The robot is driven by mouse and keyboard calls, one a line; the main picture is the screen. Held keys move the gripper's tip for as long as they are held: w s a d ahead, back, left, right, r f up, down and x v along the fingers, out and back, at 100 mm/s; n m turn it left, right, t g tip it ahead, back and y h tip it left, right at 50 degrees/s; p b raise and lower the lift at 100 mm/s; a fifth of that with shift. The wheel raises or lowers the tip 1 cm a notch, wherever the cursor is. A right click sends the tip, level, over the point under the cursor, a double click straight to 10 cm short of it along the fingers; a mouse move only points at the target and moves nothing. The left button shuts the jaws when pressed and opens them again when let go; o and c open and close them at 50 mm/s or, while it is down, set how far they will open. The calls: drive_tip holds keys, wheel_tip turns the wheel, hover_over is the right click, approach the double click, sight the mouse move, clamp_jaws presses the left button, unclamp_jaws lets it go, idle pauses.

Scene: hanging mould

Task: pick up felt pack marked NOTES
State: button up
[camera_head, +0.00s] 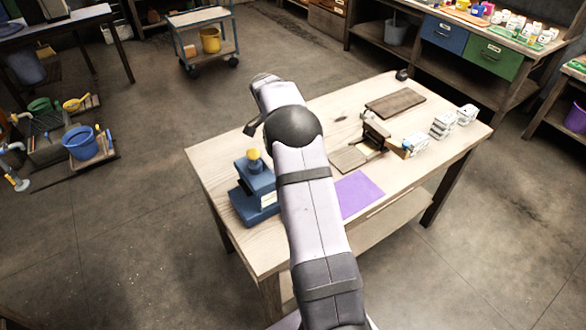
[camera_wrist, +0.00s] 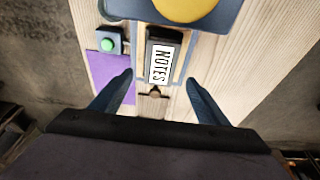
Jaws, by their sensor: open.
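The felt pack marked NOTES (camera_wrist: 162,62) is a dark block with a white label, and its lettering runs lengthwise in the wrist view. It sits at the front of a blue device with a yellow round top, among blue edges. My gripper (camera_wrist: 160,79) is open, with one finger to each side of the pack's near end and a gap on both sides. I cannot tell its height above the pack. In the head view my arm hides the gripper, and I cannot make out the pack clearly beside the blue device (camera_head: 257,190).
A green button box (camera_wrist: 109,42) and a purple sheet (camera_wrist: 100,68) lie left of the pack. A small dark fitting (camera_wrist: 154,93) is just below it. On the wooden table (camera_head: 215,160), an open brown box (camera_head: 375,135) and white stacks (camera_head: 442,125) stand further right.

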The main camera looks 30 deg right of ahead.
drive_tip(key=shift+a+p+x, duration=0.15)
drive_tip(key=shift+p+x, duration=0.6)
drive_tip(key=shift+x, duration=0.7)
drive_tip(key=shift+a+p+x, duration=0.1)
drive_tip(key=shift+p+x, duration=0.65)
drive_tip(key=shift+x, duration=0.75)
drive_tip(key=c, duration=1.2)
